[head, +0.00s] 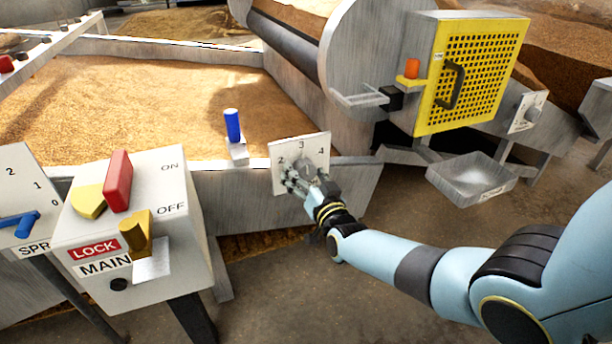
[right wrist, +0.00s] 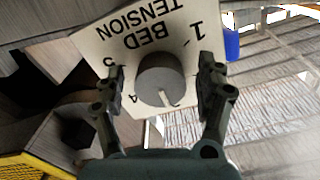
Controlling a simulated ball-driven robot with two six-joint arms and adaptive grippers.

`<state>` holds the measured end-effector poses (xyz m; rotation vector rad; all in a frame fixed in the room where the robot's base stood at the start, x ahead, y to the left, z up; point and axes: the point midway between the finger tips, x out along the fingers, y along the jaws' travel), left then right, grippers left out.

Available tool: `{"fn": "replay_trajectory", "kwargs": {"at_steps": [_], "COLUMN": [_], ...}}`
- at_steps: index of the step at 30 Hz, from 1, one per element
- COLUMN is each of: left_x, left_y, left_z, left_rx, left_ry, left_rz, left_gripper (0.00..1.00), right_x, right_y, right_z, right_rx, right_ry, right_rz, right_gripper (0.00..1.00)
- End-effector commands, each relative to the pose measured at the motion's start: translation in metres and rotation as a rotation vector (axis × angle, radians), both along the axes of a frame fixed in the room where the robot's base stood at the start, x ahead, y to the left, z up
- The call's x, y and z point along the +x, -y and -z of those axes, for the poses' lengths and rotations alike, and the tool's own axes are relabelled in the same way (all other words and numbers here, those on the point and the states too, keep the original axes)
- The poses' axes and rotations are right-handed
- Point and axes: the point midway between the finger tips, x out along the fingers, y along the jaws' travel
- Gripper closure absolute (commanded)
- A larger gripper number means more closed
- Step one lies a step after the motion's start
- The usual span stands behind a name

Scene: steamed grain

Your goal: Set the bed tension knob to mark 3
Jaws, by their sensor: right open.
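The bed tension panel (head: 285,160) is a white plate on the front edge of the grain bed, with marks 2, 3 and 4 readable in the head view. Its round grey knob (right wrist: 160,80) shows clearly in the right wrist view, where the BED TENSION panel (right wrist: 95,40) appears upside down. The knob's white pointer line runs to the picture's bottom, slightly right, roughly toward the side of mark 3; that numeral is not clear there. My right gripper (right wrist: 158,88) is open, one finger on each side of the knob, with visible gaps. It also shows at the panel in the head view (head: 301,180).
A blue handle (head: 232,125) stands just left of the panel. The main switch box (head: 135,215) with red and yellow handles is further left. A yellow mesh guard (head: 480,70) and a metal tray (head: 470,185) lie to the right. Open floor lies below the panel.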

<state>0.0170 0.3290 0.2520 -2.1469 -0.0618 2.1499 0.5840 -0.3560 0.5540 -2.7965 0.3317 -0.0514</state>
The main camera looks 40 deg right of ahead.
Motion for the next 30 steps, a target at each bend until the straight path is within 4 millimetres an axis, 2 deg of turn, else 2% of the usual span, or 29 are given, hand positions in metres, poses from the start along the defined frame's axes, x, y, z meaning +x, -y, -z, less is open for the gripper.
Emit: {"fn": "replay_trajectory", "kwargs": {"at_steps": [5,8,15,19,24,30], "left_x": [0.001,0.001,0.001,0.001,0.001,0.001], "left_y": [-0.001,-0.001,-0.001,-0.001,0.0,0.0], "left_z": [0.0,0.0,0.0,0.0,0.0,0.0], "left_rx": [0.002,0.001,0.001,0.001,0.001,0.001], "left_ry": [0.001,0.001,0.001,0.001,0.001,0.001], "left_rz": [0.001,0.0,0.0,0.0,0.0,0.0], "left_gripper": [0.6,0.6,0.6,0.6,0.6,0.6], "right_x": [-0.01,-0.026,-0.08,-0.101,-0.115,-0.117], "right_y": [-0.002,-0.006,-0.019,-0.024,-0.028,-0.028], "right_z": [0.001,0.001,0.001,0.001,0.0,0.0], "right_rx": [0.0,0.001,-0.001,0.0,0.001,0.0], "right_ry": [0.0,0.0,-0.002,-0.002,0.0,0.0], "right_rz": [0.0,0.0,-0.001,-0.001,0.0,0.0], "right_gripper": [0.28,0.28,0.28,0.28,0.28,0.28]}}
